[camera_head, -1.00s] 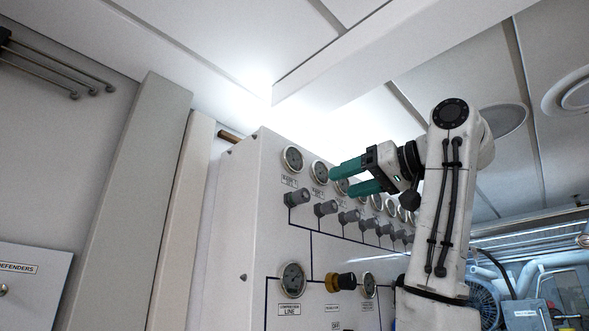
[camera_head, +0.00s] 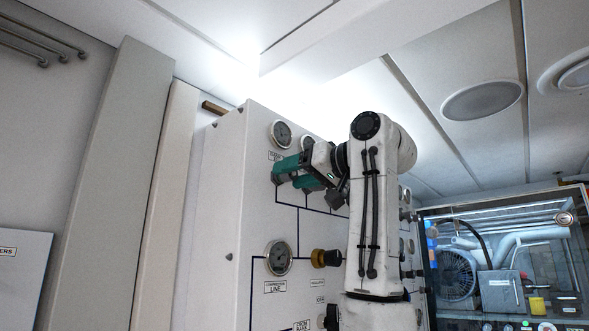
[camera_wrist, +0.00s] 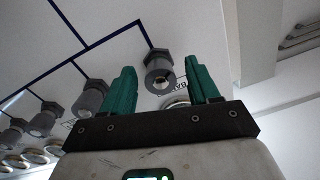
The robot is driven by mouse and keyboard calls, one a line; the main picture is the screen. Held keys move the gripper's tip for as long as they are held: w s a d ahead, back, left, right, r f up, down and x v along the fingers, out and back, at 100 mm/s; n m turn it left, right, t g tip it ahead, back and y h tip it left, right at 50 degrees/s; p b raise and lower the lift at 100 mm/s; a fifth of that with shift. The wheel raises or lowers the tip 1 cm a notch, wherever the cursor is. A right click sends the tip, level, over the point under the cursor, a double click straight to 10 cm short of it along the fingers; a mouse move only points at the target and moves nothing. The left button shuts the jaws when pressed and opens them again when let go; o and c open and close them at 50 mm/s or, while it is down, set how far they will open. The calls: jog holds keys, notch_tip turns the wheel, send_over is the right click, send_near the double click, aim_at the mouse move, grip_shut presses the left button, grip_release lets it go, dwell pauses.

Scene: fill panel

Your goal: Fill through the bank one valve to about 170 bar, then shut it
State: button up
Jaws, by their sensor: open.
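The filling panel (camera_head: 230,190) is a white box with gauges and grey valve knobs. The bank one gauge (camera_head: 281,134) is at its upper left; its reading is too small to tell. My gripper (camera_head: 285,181) has green fingers and is open at the bank one valve, which it hides in the head view. In the wrist view, the grey bank one valve (camera_wrist: 158,72) lies between the spread fingertips of my gripper (camera_wrist: 160,78). I cannot tell whether either finger touches it. Part of the gauge (camera_wrist: 176,102) shows behind the fingers.
More grey valves (camera_wrist: 90,98) stand in a row beside the bank one valve. A compression line gauge (camera_head: 279,257) and a yellow and black knob (camera_head: 326,258) sit lower on the panel. A glass-fronted cabinet with machinery (camera_head: 490,265) is at the right.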

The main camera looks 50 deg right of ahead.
jog(key=c, duration=1)
jog(key=m, duration=0.4)
jog(key=shift+m, duration=0.3)
jog(key=o, duration=1)
jog(key=shift+s, duration=0.1)
jog(key=s+b, duration=0.4)
jog(key=s, duration=0.6)
jog(key=shift+s+d, duration=0.25)
jog(key=shift+d, duration=0.15)
